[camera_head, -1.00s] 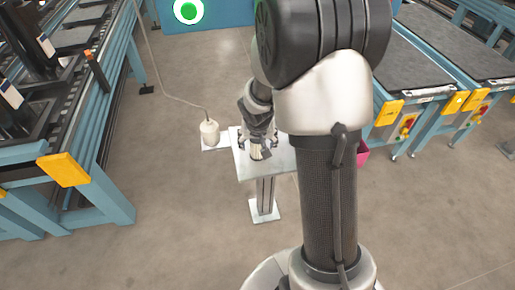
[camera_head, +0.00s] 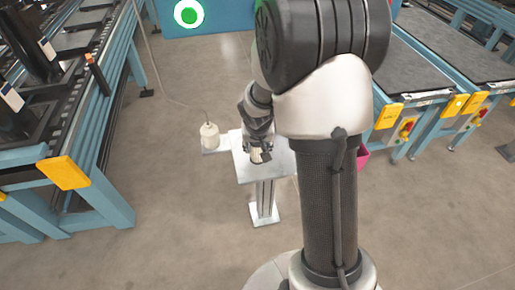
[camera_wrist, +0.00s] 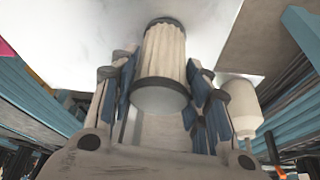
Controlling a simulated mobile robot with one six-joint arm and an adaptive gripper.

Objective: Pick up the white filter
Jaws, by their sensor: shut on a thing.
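The white filter (camera_wrist: 163,62) is a pleated, cream-white cylinder with dark end rims. In the wrist view it sits between the two fingers of my gripper (camera_wrist: 160,95), which are shut on it. In the head view the filter (camera_head: 257,156) shows small below my gripper (camera_head: 259,145), over the small pedestal table (camera_head: 282,168). I cannot tell whether it touches the tabletop. My arm hides part of the table's right side.
A white bottle-like object (camera_head: 209,136) with a cable stands left of the table; it also shows in the wrist view (camera_wrist: 238,105). Blue-framed conveyors stand left (camera_head: 115,190) and right (camera_head: 440,65). A pink bin (camera_head: 363,160) is partly hidden. The floor in front is clear.

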